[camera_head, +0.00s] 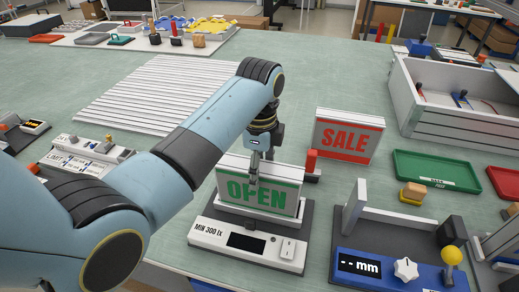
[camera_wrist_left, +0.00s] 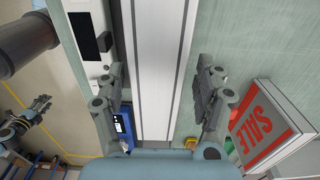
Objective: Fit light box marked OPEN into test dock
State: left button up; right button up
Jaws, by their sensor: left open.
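The light box marked OPEN (camera_head: 262,190), white with green letters and a grey frame, stands upright at the test dock (camera_head: 246,243) labelled MIN 300 lx. Its lower edge is at the dock's white holder; I cannot tell whether it is fully seated. My left gripper (camera_head: 256,170) is over the box's top and points down. In the left wrist view my left gripper (camera_wrist_left: 158,100) is open, one finger on each side of the white box (camera_wrist_left: 158,55), with gaps visible. A grey gripper, seemingly my right (camera_wrist_left: 40,108), shows small at the left of that view, over the floor.
A red SALE light box (camera_head: 347,138) stands behind and right of the dock. A red block (camera_head: 311,161) is close to the dock's right. A blue mm gauge (camera_head: 395,265) is at front right. Green (camera_head: 436,170) and red trays lie right. A white ribbed panel (camera_head: 160,95) lies behind.

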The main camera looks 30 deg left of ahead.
pick_arm(q)
notch_tip(320, 180, up, 10)
jog(key=shift+r, duration=0.1)
pick_arm(e)
jog(key=shift+w+d+f, duration=0.2)
jog(key=shift+d+f, duration=0.1)
jog(key=shift+d, duration=0.1)
jog(key=shift+a, duration=0.1)
